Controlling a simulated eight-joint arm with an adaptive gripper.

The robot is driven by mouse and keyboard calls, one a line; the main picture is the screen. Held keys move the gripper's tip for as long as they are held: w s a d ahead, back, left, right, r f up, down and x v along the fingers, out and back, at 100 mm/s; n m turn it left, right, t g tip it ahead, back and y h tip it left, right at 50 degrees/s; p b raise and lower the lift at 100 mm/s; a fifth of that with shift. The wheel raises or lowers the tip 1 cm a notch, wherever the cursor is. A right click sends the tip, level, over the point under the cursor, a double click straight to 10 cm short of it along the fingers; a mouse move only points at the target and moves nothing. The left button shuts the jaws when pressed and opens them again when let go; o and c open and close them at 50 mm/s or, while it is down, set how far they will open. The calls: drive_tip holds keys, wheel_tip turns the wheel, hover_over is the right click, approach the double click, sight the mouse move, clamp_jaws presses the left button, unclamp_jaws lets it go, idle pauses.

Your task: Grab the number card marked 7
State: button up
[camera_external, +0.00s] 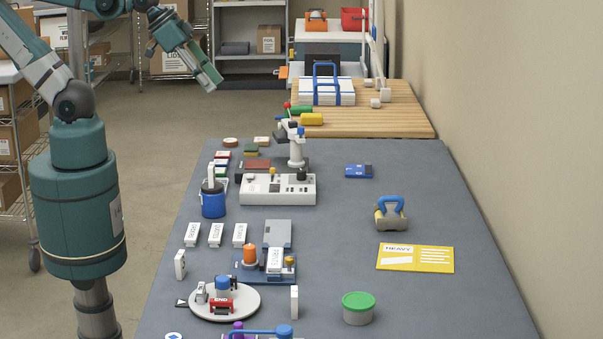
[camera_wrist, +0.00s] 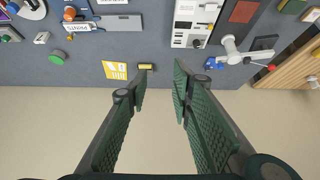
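No card with a readable 7 shows in either view. In the external view, several white labelled blocks (camera_external: 215,234) lie in a row at the left middle of the grey table (camera_external: 340,215); their print is too small to read. One white piece (camera_external: 180,263) stands upright at the left edge and another (camera_external: 294,302) stands nearer the front. My gripper (camera_external: 212,80) is raised at the upper left, away from these pieces. In the wrist view my gripper (camera_wrist: 160,88) is open, with nothing between its green fingers.
A round tray (camera_external: 249,304), a green-lidded tub (camera_external: 358,308), a yellow "HEAVY" sheet (camera_external: 415,258), a blue-handled weight (camera_external: 390,214) and a white machine (camera_external: 278,189) stand on the table. A wooden surface (camera_external: 400,115) adjoins the far end. A wall runs along the right.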

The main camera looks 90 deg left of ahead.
drive_tip(key=shift+o, duration=0.5)
idle(0.3)
drive_tip(key=w+d+m+g+h+b, duration=0.2)
drive_tip(key=w+d+m, duration=0.3)
drive_tip(key=w+d, duration=0.6)
drive_tip(key=m+g+h+b, duration=0.25)
drive_tip(key=m+g, duration=0.25)
drive_tip(key=m, duration=0.8)
approach(294, 292)
drive_tip(key=f, duration=0.1)
drive_tip(key=shift+d+f, duration=0.35)
drive_tip(key=shift+f, duration=0.2)
drive_tip(key=shift+b+x, duration=0.3)
drive_tip(key=shift+x, duration=1)
